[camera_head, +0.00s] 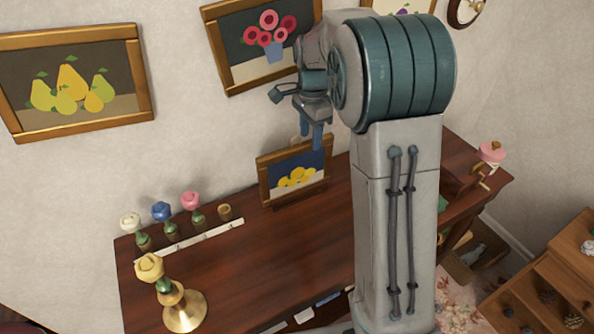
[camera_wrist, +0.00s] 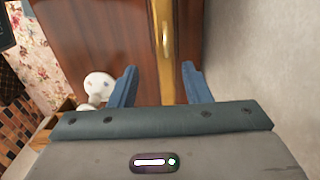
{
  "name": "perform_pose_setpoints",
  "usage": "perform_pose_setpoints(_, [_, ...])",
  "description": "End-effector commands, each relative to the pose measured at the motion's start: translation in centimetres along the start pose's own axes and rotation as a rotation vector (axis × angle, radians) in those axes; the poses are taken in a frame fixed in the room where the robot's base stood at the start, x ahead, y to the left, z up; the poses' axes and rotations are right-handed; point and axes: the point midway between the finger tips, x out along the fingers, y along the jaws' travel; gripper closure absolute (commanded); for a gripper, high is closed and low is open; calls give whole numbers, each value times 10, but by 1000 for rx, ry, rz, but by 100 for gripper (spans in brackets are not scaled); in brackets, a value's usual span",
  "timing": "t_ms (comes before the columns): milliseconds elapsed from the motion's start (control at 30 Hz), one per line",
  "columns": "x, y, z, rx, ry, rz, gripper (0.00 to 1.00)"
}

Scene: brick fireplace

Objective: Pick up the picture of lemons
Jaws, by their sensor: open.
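The picture of lemons (camera_head: 292,180), yellow lemons on a dark blue ground in a brown frame, stands upright on the dark wooden desk near the wall. My gripper (camera_head: 309,130) points down just above the frame's upper right part in the head view. In the wrist view my gripper (camera_wrist: 160,82) has its two blue fingers well apart. A narrow golden-brown strip, apparently the frame's top edge (camera_wrist: 166,70), runs between them. Nothing is held. I cannot tell whether the fingertips are below the frame's top.
Flowers in small pots stand along a white strip on the desk (camera_head: 145,275) at left, by a brass candlestick-like holder (camera_head: 183,308). A pear picture (camera_head: 75,85) and a flower picture (camera_head: 258,45) hang on the wall. The desk top beside the lemon picture is clear.

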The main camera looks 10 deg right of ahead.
Motion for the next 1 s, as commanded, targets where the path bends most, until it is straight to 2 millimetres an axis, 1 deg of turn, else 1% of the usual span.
perform_pose_setpoints(133, [14,-3,-2,0,-1,4,56])
perform_pose_setpoints(300, [40,-7,-4,-1,-1,4,56])
perform_pose_setpoints(400, [50,-7,-4,-1,-1,3,56])
perform_pose_setpoints(667, [53,-8,-4,-1,0,0,56])
perform_pose_setpoints(767, [53,-8,-4,-1,0,0,81])
perform_pose_setpoints(800, [53,-8,-4,-1,0,0,93])
perform_pose_setpoints(833, [53,-8,-4,-1,0,0,100])
perform_pose_setpoints(1000, [52,-8,-4,-1,0,-1,100])
